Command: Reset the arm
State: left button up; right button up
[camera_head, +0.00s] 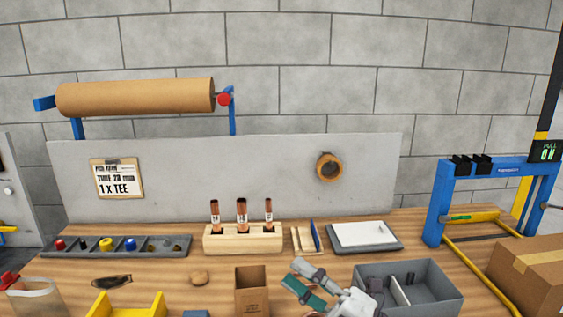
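My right gripper (294,273) reaches in at the bottom, right of centre, over the front of the wooden bench. Its grey finger and its green finger stand apart, with nothing visible between them. It is in front of the wooden block, between a brown cardboard box (252,292) and a grey bin (437,292). Three copper tubes (242,212) stand upright in the wooden block (216,240). My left gripper is not in view.
A grey parts tray (75,249) lies at left, with a yellow bin (104,305) in front. A white pad (362,234) lies at the back. A blue frame (437,205) and a carton (535,264) stand at right. A paper roll (135,97) hangs above the grey back panel.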

jog(key=w+d+f+m+t+h, duration=0.1)
jog(key=d+f+m+t+h, duration=0.3)
jog(key=m+h, duration=0.4)
jog(key=w+d+f+m+t+h, duration=0.15)
jog(key=d+m+t+h, duration=0.25)
jog(key=d+m+h, duration=0.45)
jog(key=s+d+f+m+g+h, duration=0.35)
jog(key=f+m, duration=0.35)
jog(key=f, duration=0.3)
jog(key=s+d+f+m+g+y, duration=0.1)
jog(key=s+f+m+g, duration=0.1)
jog(key=s+f+g, duration=0.7)
jog(key=s+f+m+g, duration=0.25)
jog(key=s+f, duration=0.35)
jog(key=s, duration=0.7)
notch_tip(320, 180, down, 28)
jog(key=s+n+g, duration=0.1)
jog(key=s+g, duration=0.1)
jog(key=s, duration=0.1)
jog(key=s+d+f+g, duration=0.1)
jog(key=s+d+f, duration=0.2)
jog(key=s+f, duration=1.1)
jog(key=shift+s+f, duration=0.4)
jog(key=shift+s, duration=0.5)
